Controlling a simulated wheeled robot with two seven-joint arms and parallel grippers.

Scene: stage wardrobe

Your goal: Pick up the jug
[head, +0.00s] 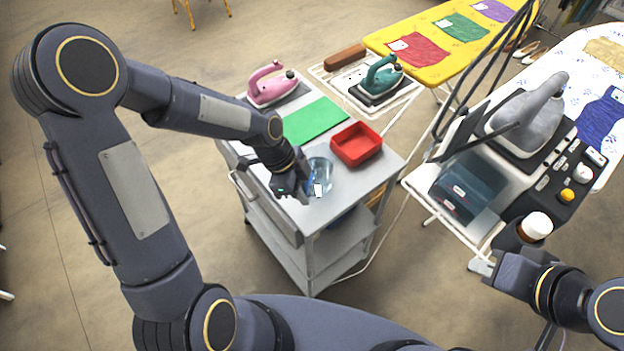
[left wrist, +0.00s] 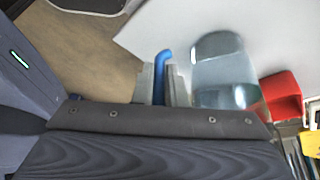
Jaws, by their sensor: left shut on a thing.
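The jug (head: 321,172) is clear, with a blue handle, and stands on the grey trolley top (head: 378,176) near its front left side. In the left wrist view the clear jug body (left wrist: 225,70) lies right of the fingers. My left gripper (head: 305,190) is at the jug's near left side. In the left wrist view its fingers (left wrist: 163,84) are shut on the blue handle (left wrist: 160,68), one finger on each side. My right gripper (head: 492,268) is at the lower right, away from the jug; its fingers are too unclear to judge.
A red tray (head: 356,145) stands close right of the jug. A green mat (head: 314,122) and a pink iron (head: 271,85) are behind it. A teal iron (head: 380,78) is further back. A white-capped bottle (head: 536,226) stands near my right gripper.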

